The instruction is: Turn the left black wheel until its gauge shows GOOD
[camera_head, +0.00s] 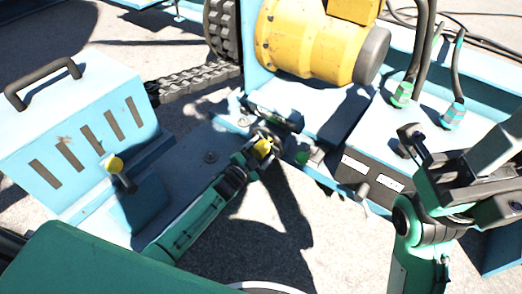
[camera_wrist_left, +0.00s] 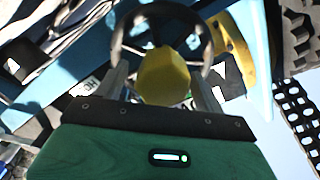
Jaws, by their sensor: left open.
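The left black wheel (camera_wrist_left: 206,48) is a dark ring beyond my left gripper's fingers in the left wrist view. A yellow faceted piece (camera_wrist_left: 165,77) shows in front of it, between the fingers. In the head view the wheel (camera_head: 278,137) is small and partly covered by my left gripper (camera_head: 259,148). That gripper (camera_wrist_left: 162,88) is open, a finger on each side of the yellow piece; I cannot tell whether they touch. Two small white labels (camera_head: 352,162) show on a dark panel, with unreadable text. My right gripper (camera_head: 432,160) is at the right, away from the wheel.
A yellow motor (camera_head: 305,40) and a chain (camera_head: 195,82) are behind the wheel. Hoses rise at the upper right. Bare ground lies below the wheel.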

